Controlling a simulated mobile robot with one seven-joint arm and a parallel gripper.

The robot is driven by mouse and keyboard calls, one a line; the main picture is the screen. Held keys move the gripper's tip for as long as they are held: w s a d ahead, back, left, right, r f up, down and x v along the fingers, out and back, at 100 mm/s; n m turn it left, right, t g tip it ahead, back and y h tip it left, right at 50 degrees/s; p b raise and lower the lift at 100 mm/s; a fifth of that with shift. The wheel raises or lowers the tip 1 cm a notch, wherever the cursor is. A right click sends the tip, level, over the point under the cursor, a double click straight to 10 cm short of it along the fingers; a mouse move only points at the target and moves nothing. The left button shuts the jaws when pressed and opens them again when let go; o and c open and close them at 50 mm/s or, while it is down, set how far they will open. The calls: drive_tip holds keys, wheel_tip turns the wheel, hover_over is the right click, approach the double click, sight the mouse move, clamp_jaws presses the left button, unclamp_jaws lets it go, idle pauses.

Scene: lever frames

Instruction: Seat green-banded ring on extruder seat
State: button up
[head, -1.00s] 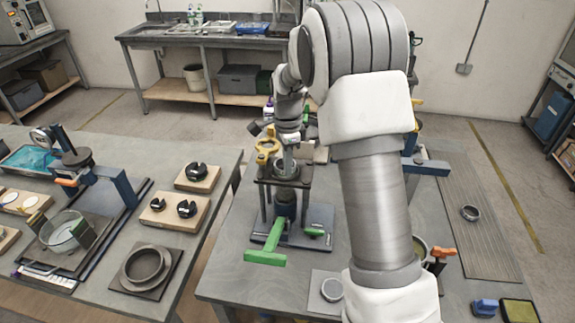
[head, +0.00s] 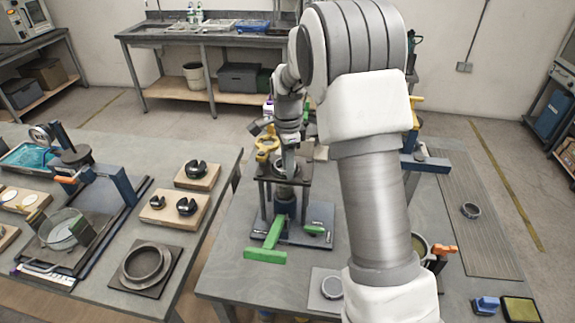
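The extruder stand (head: 284,183) is on the near table, with a raised top plate on posts and a green lever (head: 266,255) at its front. My gripper (head: 288,160) points down at the opening in the top plate. Its fingertips are small and partly hidden there, so I cannot tell if they are open or hold anything. No green band can be made out on any ring. One grey ring (head: 331,287) lies on a pale plate near the table's front, partly beside my arm.
A yellow clamp-like part (head: 266,146) stands just left of my gripper. My arm hides much of the table's middle. An orange-handled part (head: 443,251), a blue block (head: 486,306) and a yellow-topped pad (head: 520,311) are at the right. The left table (head: 120,160) carries other fixtures.

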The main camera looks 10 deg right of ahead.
wheel_tip(320, 180, up, 18)
drive_tip(key=shift+f, duration=0.25)
idle(0.6)
drive_tip(key=s+r+n+t, duration=0.2)
drive_tip(key=s+n, duration=0.4)
drive_tip(key=s, duration=0.5)
drive_tip(key=s+r+n+t, duration=0.2)
drive_tip(key=s+n, duration=0.4)
drive_tip(key=s, duration=0.5)
drive_tip(key=s+f+n+t, duration=0.1)
drive_tip(key=s+f+n, duration=0.3)
drive_tip(key=s, duration=0.3)
drive_tip(key=shift+s+n+t, duration=0.3)
drive_tip(key=shift+s+n, duration=0.1)
drive_tip(key=shift+n, duration=0.2)
